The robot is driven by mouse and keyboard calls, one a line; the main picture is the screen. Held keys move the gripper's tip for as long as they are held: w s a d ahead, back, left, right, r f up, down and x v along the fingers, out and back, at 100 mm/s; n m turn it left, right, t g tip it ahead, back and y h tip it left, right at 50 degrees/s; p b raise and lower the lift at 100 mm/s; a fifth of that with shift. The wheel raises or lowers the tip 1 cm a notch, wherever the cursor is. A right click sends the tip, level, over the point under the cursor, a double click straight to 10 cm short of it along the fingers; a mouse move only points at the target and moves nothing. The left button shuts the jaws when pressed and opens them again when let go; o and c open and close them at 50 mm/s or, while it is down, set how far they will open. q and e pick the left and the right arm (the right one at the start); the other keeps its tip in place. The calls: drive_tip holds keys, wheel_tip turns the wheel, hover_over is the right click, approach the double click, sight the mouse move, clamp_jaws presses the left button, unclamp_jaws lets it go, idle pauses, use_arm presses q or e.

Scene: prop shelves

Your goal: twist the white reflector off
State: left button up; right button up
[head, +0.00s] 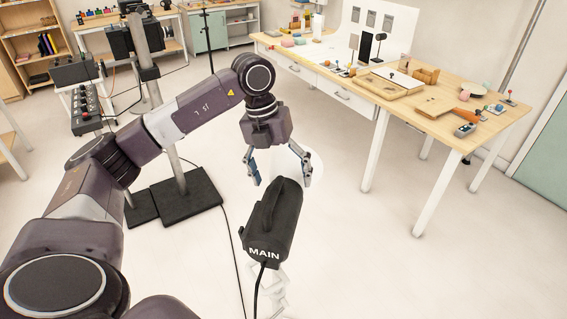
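The black lamp head (274,228), marked MAIN, stands on a pale stand in the lower middle of the head view. The white reflector (316,165) shows faintly at its far end and nearly blends with the pale floor. My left gripper (279,181) reaches over from the left and points down at the reflector. Its two fingers are spread wide, one to each side, in front of part of the reflector. I cannot tell whether they touch it. My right gripper is out of view.
A black cable (257,287) hangs from the lamp's near end. A black stand base (186,196) is on the floor to the left. A wooden prop table (480,128) with small items stands at the right. The floor between is clear.

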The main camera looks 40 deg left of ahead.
use_arm(q)
drive_tip(key=p+x, duration=0.1)
drive_tip(key=x, duration=0.2)
drive_tip(key=shift+w+d+f, duration=0.1)
drive_tip(key=shift+w+d, duration=0.1)
drive_tip(key=shift+d+f, duration=0.1)
drive_tip(key=shift+f, duration=0.15)
drive_tip(key=shift+c, duration=0.7)
drive_tip(key=c, duration=1.3)
drive_tip(key=o, duration=0.8)
drive_tip(key=c, duration=0.7)
drive_tip(key=shift+r+y+p, duration=0.25)
drive_tip(key=shift+y+p, duration=0.25)
drive_tip(key=shift+p, duration=0.2)
drive_tip(key=shift+c, duration=0.2)
drive_tip(key=shift+y+p, duration=0.55)
drive_tip(key=shift+y, duration=0.15)
drive_tip(key=shift+f+g+y, duration=0.1)
drive_tip(key=shift+g+y, duration=0.2)
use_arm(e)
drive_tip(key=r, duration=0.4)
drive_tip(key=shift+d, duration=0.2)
